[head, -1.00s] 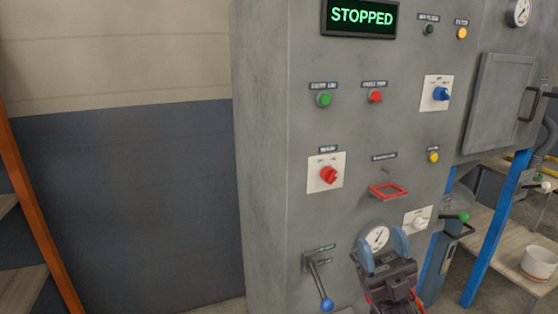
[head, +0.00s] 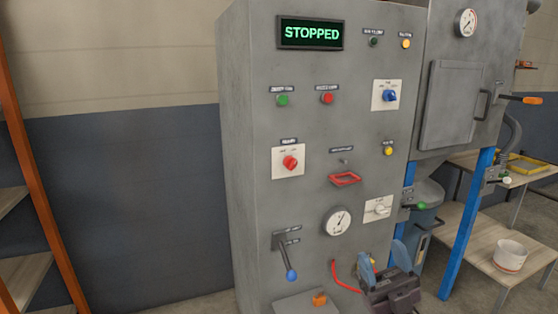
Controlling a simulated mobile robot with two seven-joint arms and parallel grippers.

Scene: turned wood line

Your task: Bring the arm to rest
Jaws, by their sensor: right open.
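My right gripper (head: 384,257) is low in the head view, in front of the grey control cabinet (head: 235,150). Its two blue-grey fingers stand apart with nothing between them. It is just right of and below the round gauge (head: 337,222), and I cannot tell how near it is to the panel. The cabinet's display (head: 311,33) reads STOPPED. My left gripper is not in view.
A blue post (head: 467,225) and a low table with a white pot (head: 510,255) stand at the right. An orange shelf post (head: 40,180) is at the left.

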